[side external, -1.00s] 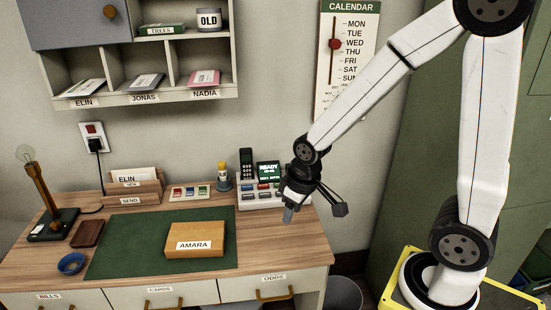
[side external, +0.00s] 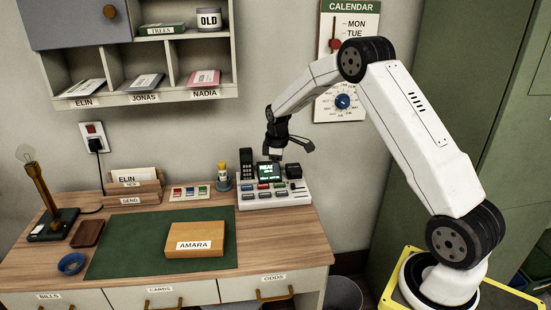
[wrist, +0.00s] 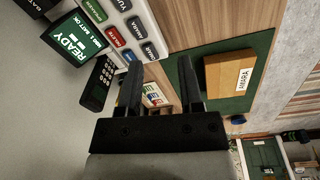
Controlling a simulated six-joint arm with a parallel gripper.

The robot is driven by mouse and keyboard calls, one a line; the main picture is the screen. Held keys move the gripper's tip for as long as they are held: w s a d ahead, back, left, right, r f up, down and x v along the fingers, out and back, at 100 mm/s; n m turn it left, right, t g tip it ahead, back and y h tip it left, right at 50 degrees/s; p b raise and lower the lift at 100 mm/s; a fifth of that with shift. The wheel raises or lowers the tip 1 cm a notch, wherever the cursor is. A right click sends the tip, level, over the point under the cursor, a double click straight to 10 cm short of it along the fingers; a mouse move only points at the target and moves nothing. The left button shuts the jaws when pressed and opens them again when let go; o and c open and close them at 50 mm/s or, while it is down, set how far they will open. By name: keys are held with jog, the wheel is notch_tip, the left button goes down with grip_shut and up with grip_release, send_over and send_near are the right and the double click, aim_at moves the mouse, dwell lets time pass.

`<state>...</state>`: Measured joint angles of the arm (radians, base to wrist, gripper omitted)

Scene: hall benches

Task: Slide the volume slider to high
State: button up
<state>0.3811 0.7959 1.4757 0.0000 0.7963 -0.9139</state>
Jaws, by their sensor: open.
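A white console (side external: 275,204) with rows of coloured buttons stands at the back right of the desk; it also shows in the wrist view (wrist: 151,25). It carries a dark handset (side external: 246,162), a lit green screen (side external: 267,172) and a black block (side external: 294,171). The screen reads READY in the wrist view (wrist: 70,43). I cannot make out a volume slider on the console. My gripper (side external: 277,154) is above the console, near the top of the screen. Its two fingers stand apart with nothing between them in the wrist view (wrist: 160,72).
A small coloured-button panel (side external: 190,193), a yellow-topped bottle (side external: 222,178) and a letter holder (side external: 136,188) stand left of the console. A brown AMARA box (side external: 195,239) lies on the green mat (side external: 122,243). A wall calendar (side external: 349,20) hangs behind my arm.

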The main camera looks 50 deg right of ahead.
aim_at(293, 184)
jog(key=d+f+n, duration=0.1)
jog(key=d+f, duration=0.1)
jog(key=d, duration=0.2)
jog(key=w+d+f+n, duration=0.1)
jog(key=d+f, duration=0.1)
jog(key=d, duration=0.2)
jog(key=d+f, duration=0.2)
jog(key=d, duration=0.2)
jog(key=shift+w+d+f+n+g, duration=0.15)
jog(key=shift+w+f+n+g, duration=0.1)
jog(key=shift+n+g, duration=0.15)
jog(key=shift+f, duration=3.9)
grip_shut()
jog(key=shift+s, duration=0.1)
